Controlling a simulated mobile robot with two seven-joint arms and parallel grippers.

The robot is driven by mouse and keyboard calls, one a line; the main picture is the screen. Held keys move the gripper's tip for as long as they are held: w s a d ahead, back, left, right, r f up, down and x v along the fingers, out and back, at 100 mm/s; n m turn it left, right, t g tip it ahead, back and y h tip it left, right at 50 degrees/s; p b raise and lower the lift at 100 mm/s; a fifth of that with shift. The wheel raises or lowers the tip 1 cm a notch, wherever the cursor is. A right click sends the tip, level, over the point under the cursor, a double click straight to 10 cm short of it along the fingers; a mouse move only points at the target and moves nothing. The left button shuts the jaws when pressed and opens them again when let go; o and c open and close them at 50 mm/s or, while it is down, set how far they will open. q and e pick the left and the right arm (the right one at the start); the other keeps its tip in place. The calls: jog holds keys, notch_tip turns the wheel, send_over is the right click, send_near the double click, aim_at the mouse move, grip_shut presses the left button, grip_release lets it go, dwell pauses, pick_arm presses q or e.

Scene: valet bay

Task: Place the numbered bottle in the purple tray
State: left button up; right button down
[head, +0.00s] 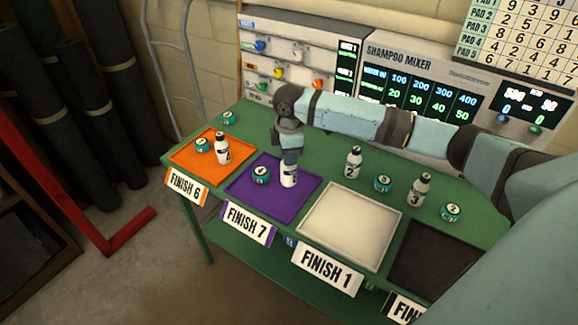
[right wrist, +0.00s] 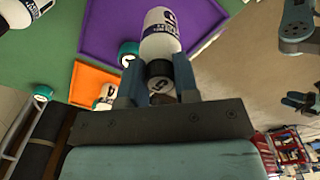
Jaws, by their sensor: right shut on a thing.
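The purple tray (head: 262,208), labelled FINISH 7, lies between the orange and white trays. A white bottle with a dark label (head: 289,178) is upright over the right part of the purple tray. I cannot tell whether its base touches the tray. My right gripper (head: 289,160) points down and is shut on the top of this bottle. A teal numbered pot (head: 261,175) sits in the purple tray, left of the bottle. My left gripper is not seen in the head view.
The orange tray (head: 190,165) holds a bottle (head: 222,148) and a teal pot (head: 202,145). The white tray (head: 335,240) is empty. Bottles (head: 353,162) and (head: 420,189) and several pots stand behind the trays. The shampoo mixer (head: 425,80) backs the table.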

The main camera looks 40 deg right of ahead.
aim_at(288, 174)
jog(key=shift+f, duration=2.3)
jog(key=shift+f, duration=0.1)
jog(key=c, duration=0.9)
grip_release()
jog(key=shift+o, duration=0.2)
